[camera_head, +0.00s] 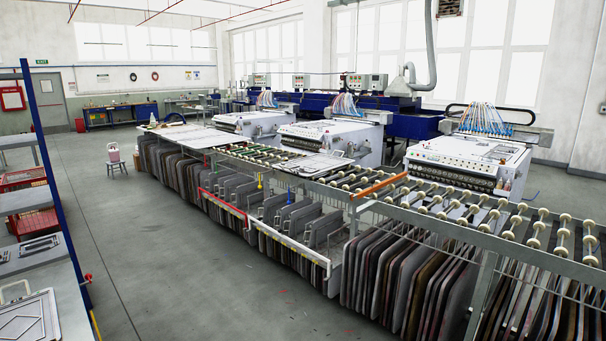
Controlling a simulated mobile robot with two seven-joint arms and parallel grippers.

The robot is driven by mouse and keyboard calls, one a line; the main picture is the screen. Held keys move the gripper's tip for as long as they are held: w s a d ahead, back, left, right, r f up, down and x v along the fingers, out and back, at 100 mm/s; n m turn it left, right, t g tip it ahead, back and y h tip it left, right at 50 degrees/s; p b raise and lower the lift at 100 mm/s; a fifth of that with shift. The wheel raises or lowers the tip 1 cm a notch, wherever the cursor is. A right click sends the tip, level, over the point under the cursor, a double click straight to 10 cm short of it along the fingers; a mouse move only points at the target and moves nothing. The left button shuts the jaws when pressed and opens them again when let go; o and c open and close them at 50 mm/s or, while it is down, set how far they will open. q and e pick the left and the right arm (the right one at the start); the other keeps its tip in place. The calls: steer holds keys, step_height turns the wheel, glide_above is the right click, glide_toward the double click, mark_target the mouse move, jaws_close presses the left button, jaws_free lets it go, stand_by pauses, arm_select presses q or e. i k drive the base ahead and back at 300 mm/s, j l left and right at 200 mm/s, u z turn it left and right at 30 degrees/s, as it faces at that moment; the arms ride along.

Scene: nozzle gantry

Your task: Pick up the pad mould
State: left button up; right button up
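I cannot tell for certain which thing is the pad mould. A flat grey plate with a raised frame pattern and a handle (28,318) lies on the lowest visible shelf at the bottom left, cut off by the picture edge. Another flat grey plate (312,164) lies on the roller conveyor near the middle. Many grey plates with handles (390,275) stand upright in the racks under the conveyor. Neither of my grippers is in view.
The roller conveyor (480,208) runs from the front right to the back. White machines (468,158) with hose bundles stand behind it. A shelf rack with a blue post (52,180) is at the left.

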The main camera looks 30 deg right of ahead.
mark_target(309, 169)
steer(key=i+l+z, duration=0.2)
steer(key=i, duration=0.15)
steer(key=i+z, duration=0.25)
steer(key=i, duration=0.15)
steer(key=i+l+z, duration=0.1)
steer(key=i+z, duration=0.15)
steer(key=i, duration=3)
